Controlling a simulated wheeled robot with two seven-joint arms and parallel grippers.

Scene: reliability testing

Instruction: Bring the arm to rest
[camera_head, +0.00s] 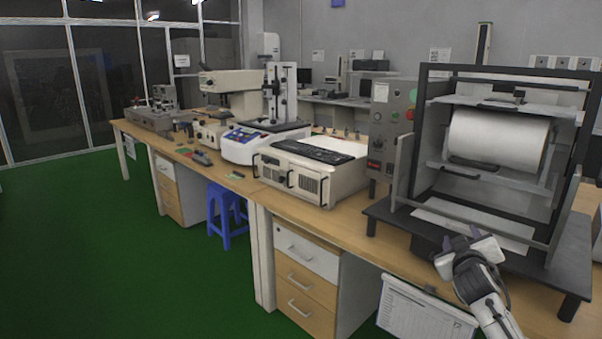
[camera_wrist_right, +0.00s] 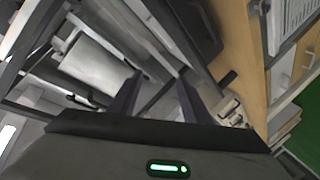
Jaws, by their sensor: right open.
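My right arm comes in from the lower right in the head view. Its gripper (camera_head: 468,243) is in front of the black-framed test machine (camera_head: 400,206), near the front edge of its dark base. In the right wrist view the two dark fingers of the gripper (camera_wrist_right: 158,90) are apart with nothing between them. The white roller (camera_head: 498,138) of the machine is behind and above the gripper, and it also shows in the wrist view (camera_wrist_right: 92,68). I cannot tell whether the gripper touches the machine. My left gripper is not in view.
The long wooden workbench (camera_head: 235,185) carries a white computer case (camera_head: 300,172), a keyboard (camera_head: 314,150) and several instruments. A grey control box (camera_head: 392,115) stands beside the machine. A paper calendar (camera_head: 425,312) hangs at the bench front. A blue stool (camera_head: 227,213) stands on the open green floor (camera_head: 90,250).

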